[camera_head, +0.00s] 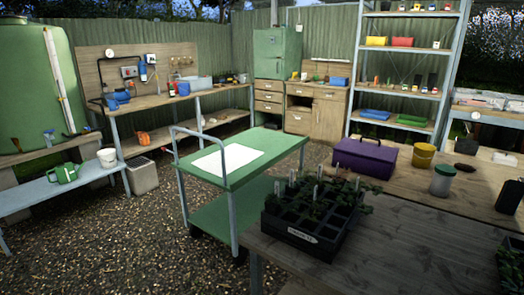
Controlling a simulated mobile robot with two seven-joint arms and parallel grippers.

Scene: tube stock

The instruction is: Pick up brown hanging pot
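I cannot make out a brown hanging pot for certain. A small dark reddish-brown item (466,173) lies low on the wooden bench at the right, behind a grey-green canister (442,180); its shape is too small to tell. Neither of my grippers shows in the head view.
A black seedling tray (303,238) with plants sits on the near wooden table (400,255). A purple toolbox (365,157) and a yellow bucket (423,156) stand on the bench behind. A green trolley (270,145) with a white sheet stands mid-floor. Gravel at the left is open.

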